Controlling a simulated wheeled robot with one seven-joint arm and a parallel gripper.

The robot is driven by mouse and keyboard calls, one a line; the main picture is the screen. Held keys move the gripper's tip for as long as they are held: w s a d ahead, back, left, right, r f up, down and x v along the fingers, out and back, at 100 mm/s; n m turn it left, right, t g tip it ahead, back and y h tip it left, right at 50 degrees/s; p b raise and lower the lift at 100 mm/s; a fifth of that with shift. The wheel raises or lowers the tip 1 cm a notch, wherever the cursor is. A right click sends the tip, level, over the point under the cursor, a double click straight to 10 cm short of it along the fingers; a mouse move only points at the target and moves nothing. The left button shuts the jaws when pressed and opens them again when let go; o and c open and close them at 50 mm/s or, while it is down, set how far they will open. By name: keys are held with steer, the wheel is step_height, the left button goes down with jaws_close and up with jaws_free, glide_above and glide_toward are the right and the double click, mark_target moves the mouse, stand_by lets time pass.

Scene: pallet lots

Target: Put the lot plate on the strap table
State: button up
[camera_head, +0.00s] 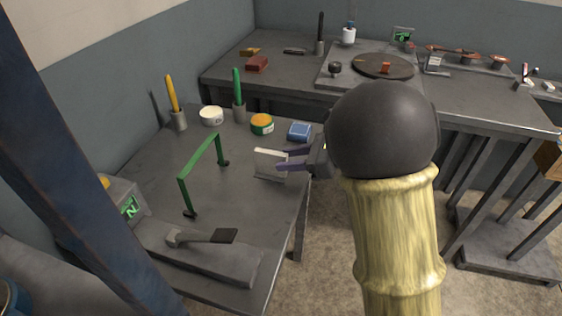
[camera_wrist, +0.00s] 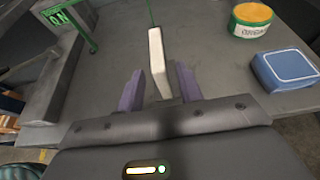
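A pale plate-like block, which looks like the lot plate (camera_head: 271,153), stands on edge on the near-left grey table (camera_head: 255,212), by its right edge. It also shows in the wrist view (camera_wrist: 157,55). My gripper (camera_head: 283,159) reaches in from the right. Its two purple fingers (camera_wrist: 160,90) are apart, one on each side of the block's near end, with gaps showing on both sides. The block's lower near end is partly hidden by my gripper. No label tells me which table is the strap table.
A back bench (camera_head: 466,102) carries a round dark disc (camera_head: 383,66) and tools.

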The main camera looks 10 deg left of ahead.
steer(key=v, duration=0.7)
stand_by(0.5)
steer(key=w+d+m+t+h, duration=0.3)
steer(key=w+d+m+t, duration=0.4)
steer(key=m, duration=0.8)
steer(key=d+f+m+t+h, duration=0.35)
steer(key=d+m+h, duration=0.4)
steer(key=m, duration=0.85)
steer(key=s+d+f+m+g+h, duration=0.1)
steer(key=s+f+m+g, duration=0.3)
steer(key=s+m, duration=0.6)
steer(key=s+d+f+m+g+h, duration=0.2)
steer(key=s+f+m+g, duration=0.2)
steer(key=s+m, duration=0.6)
steer(key=shift+s+d+f+m+g, duration=0.15)
steer(key=shift+s+f+m+g, duration=0.2)
steer(key=shift+m, duration=0.75)
